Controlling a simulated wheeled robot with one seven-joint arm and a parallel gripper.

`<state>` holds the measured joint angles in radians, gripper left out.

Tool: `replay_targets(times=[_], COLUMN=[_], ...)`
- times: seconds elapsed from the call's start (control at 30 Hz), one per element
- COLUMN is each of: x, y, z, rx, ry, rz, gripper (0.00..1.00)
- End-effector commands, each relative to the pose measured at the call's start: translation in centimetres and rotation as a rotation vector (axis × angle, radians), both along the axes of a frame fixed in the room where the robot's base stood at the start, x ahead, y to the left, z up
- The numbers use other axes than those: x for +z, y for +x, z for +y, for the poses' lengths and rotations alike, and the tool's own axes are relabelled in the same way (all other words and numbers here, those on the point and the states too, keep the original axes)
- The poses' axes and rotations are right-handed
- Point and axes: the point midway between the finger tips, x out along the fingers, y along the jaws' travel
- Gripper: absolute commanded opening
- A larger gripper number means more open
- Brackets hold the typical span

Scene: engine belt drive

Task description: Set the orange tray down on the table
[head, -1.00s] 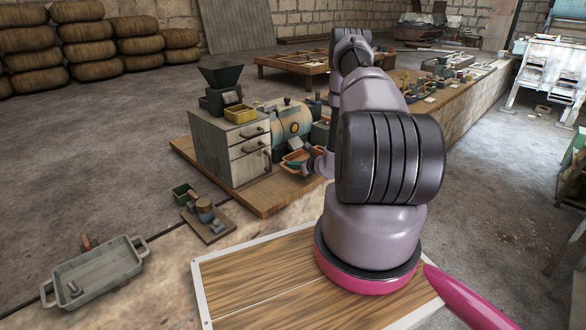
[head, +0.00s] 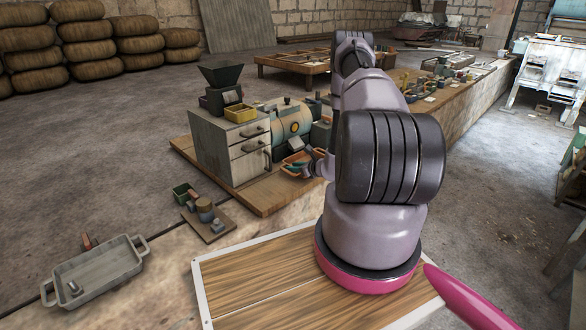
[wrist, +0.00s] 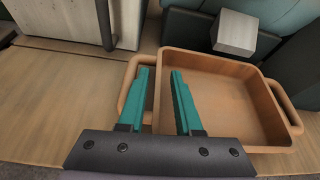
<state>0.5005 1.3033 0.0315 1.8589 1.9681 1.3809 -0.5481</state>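The orange tray (wrist: 225,95) is shallow and empty, with a looped handle at each end. In the head view the orange tray (head: 296,158) is on the wooden tabletop (head: 262,196), right of the grey cabinet, and looks level. It appears to rest on the wood, but its underside is hidden. My gripper (wrist: 160,85) has two teal fingers, spread apart on either side of the tray's left end wall. The left finger is over the handle and the right finger is inside the tray. A gap shows between the fingers and the wall. My arm partly hides the tray in the head view.
A grey drawer cabinet (head: 230,148) stands left of the tray. A teal tank (head: 290,121) and a light grey block (wrist: 235,33) are just behind it. Bare wood lies in front. A grey metal tray (head: 95,274) sits at the lower left.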

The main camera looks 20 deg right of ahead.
Motion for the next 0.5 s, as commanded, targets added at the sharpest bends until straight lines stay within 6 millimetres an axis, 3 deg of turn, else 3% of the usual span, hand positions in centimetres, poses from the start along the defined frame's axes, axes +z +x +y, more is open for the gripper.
replay_targets(times=[0.3, 0.5], x=[2.6, 3.8], y=[-5.9, -8.8], z=[-1.9, -2.9], rx=[-0.004, -0.002], ry=[0.002, 0.000], rz=[0.001, 0.001], gripper=[0.33, 0.33])
